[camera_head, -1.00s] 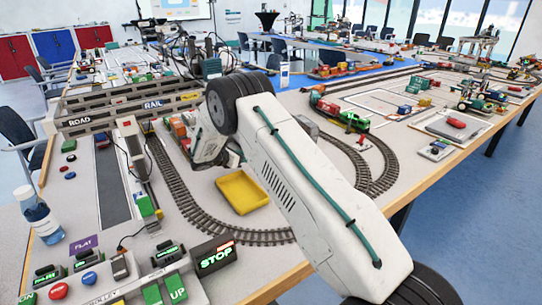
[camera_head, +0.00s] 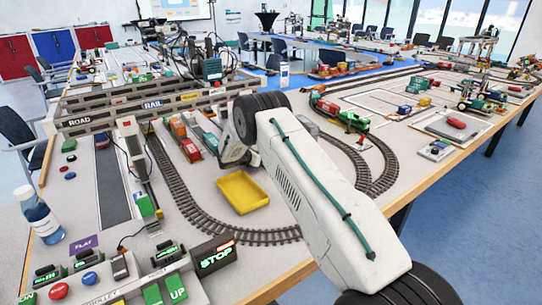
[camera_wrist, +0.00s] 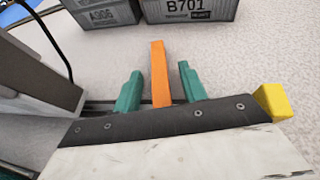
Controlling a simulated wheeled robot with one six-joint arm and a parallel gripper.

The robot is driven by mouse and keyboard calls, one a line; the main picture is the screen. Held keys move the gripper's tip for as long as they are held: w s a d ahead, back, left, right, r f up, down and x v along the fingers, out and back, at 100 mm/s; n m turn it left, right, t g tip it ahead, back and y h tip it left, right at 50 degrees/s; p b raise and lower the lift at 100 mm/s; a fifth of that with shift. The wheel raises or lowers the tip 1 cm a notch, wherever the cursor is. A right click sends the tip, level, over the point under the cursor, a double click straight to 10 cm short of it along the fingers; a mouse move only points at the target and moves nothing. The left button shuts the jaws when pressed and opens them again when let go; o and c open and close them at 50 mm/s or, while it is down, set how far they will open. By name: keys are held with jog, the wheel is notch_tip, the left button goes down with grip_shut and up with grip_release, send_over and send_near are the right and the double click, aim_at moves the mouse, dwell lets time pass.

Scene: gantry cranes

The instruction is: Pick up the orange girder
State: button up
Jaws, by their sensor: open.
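The orange girder (camera_wrist: 159,70) is a long, narrow bar in the wrist view. It stretches away from my gripper (camera_wrist: 160,78) and lies between the two teal fingers. The fingers are open, with a visible gap on each side of the girder. The girder's near end is hidden behind the dark gripper body. In the head view my white arm covers the gripper and I cannot make out the girder.
Two grey containers, one marked A306 (camera_wrist: 103,14) and one marked B701 (camera_wrist: 190,9), stand beyond the girder. A yellow block (camera_wrist: 272,102) is right of the gripper. The head view shows a yellow tray (camera_head: 243,191), a curved track (camera_head: 190,213) and the crane beam (camera_head: 150,105).

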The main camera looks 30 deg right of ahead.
grip_shut()
jog(key=shift+r, duration=0.1)
